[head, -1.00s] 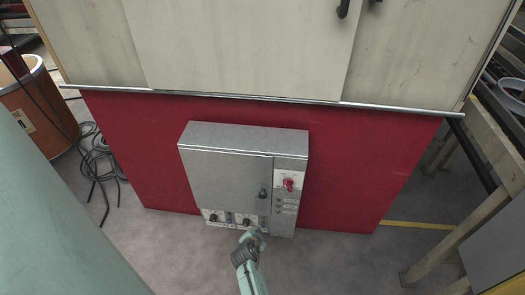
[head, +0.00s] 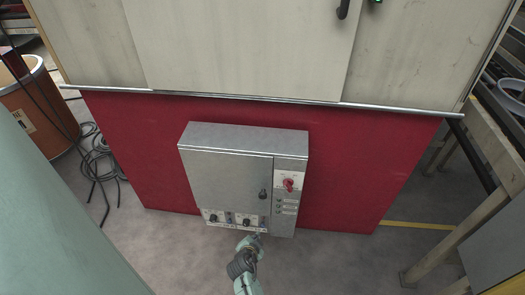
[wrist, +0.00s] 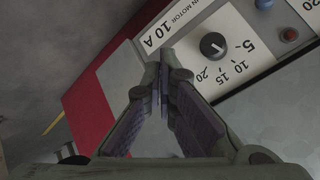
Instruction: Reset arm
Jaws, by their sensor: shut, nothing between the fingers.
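My gripper (head: 256,237) is at the lower middle of the head view, just below and in front of the grey control box's bottom edge. In the wrist view its two fingers (wrist: 163,72) meet at the tips, with nothing between them. The grey control box (head: 225,172) is fixed to a red panel and has a black door latch, a red rotary switch (head: 289,184) and a row of small knobs along the bottom. The wrist view shows a black knob (wrist: 213,46) on a white scale marked 5, 10, 15, 20, apart from the fingers.
The red panel (head: 360,165) stands under a pale cabinet (head: 240,45) with a metal edge strip. A small green light (head: 377,2) shows at the top. A brown drum (head: 38,110) and coiled black cables (head: 98,165) lie left. A beige frame (head: 450,225) stands right. Grey floor is clear in front.

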